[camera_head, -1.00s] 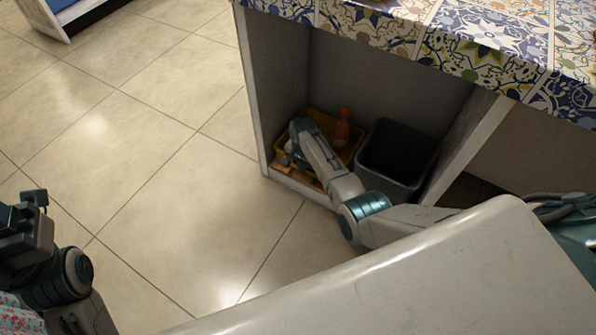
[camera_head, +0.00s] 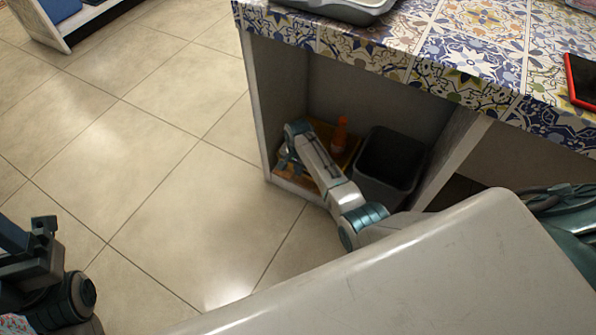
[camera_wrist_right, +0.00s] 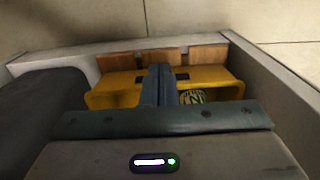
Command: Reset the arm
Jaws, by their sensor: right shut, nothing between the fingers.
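My right arm reaches into the open cubby under the tiled counter in the head view. Its gripper (camera_head: 285,162) is over the yellow bin (camera_head: 322,130) on the cubby floor, partly hidden by my arm. In the right wrist view the two dark fingers (camera_wrist_right: 160,78) are together, with nothing between them, above the yellow bin (camera_wrist_right: 118,82). A round green-and-yellow patterned item (camera_wrist_right: 193,97) shows beside the fingers in the bin. My left gripper (camera_head: 42,228) is at the left edge; its fingers do not show clearly.
An orange bottle (camera_head: 340,134) stands in or behind the yellow bin. A dark grey bin (camera_head: 388,162) stands to its right, near my forearm. The cubby's side walls and front sill (camera_head: 300,188) surround the gripper. The tiled counter (camera_head: 470,55) overhangs it. The floor (camera_head: 160,190) is clear.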

